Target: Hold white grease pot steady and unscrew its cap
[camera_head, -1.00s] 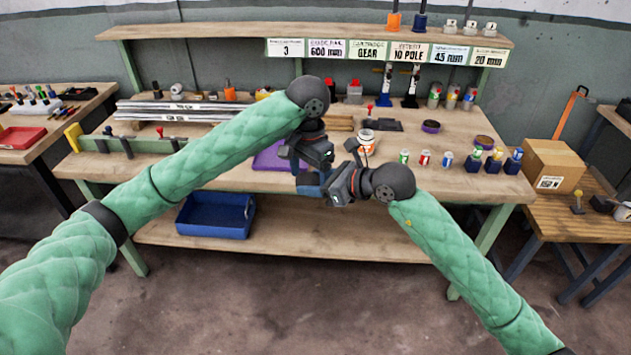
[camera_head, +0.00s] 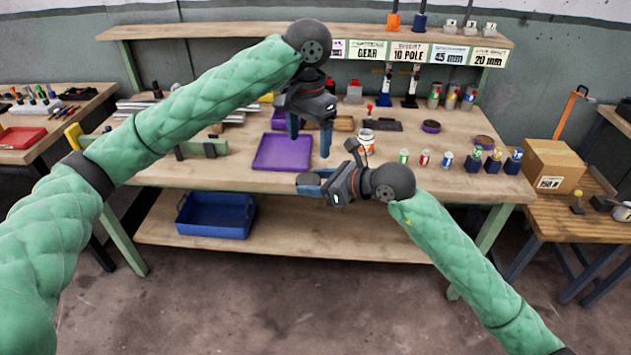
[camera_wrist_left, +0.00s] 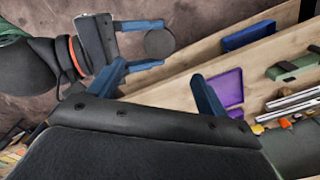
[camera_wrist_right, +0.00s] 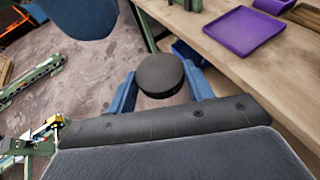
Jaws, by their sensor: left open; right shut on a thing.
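A white pot with an orange-red label (camera_head: 366,138) stands on the bench, beyond my right gripper and apart from both grippers. My right gripper (camera_head: 312,184) is in front of the bench edge, shut on a dark round thing (camera_wrist_right: 160,74). This thing has a flat round face and a short side; I cannot tell whether it is a cap or a whole pot. It also shows in the left wrist view (camera_wrist_left: 160,43). My left gripper (camera_head: 310,138) is open and empty above the bench, fingers pointing down, a little above and behind the right gripper.
A purple tray (camera_head: 282,153) lies on the bench behind and left of the grippers. Several small cans (camera_head: 425,158) stand at the right front. A blue bin (camera_head: 216,216) sits on the lower shelf.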

